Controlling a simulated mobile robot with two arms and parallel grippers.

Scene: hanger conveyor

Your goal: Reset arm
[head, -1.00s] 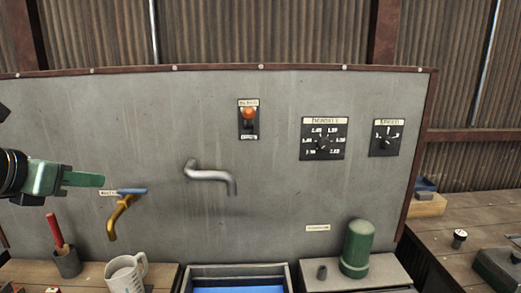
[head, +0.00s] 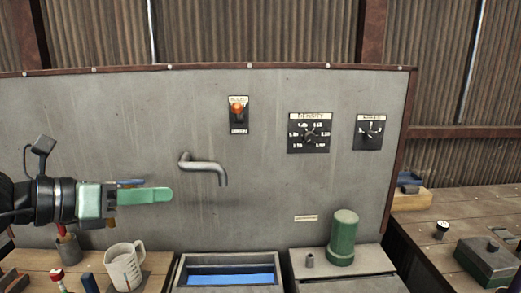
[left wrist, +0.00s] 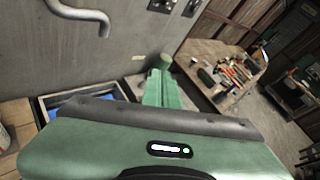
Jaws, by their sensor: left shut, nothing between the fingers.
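My left gripper (head: 150,196) comes in from the left in the head view, in front of the grey panel (head: 270,110). Its green fingers are together and empty, pointing right. It hides most of the yellow tap with the blue handle (head: 131,182). In the left wrist view the shut fingers (left wrist: 160,85) point away from the camera, with nothing between them. A grey spout (head: 205,168) on the panel is to the right of the fingertips, apart from them. My right gripper does not show.
Below stand a measuring jug (head: 124,268), a basin with blue inside (head: 230,281) and a green cylinder (head: 343,238). The panel carries an orange-lit switch (head: 238,112) and two dials (head: 309,133). A wooden bench (head: 425,222) stands at right. Space before the panel's middle is clear.

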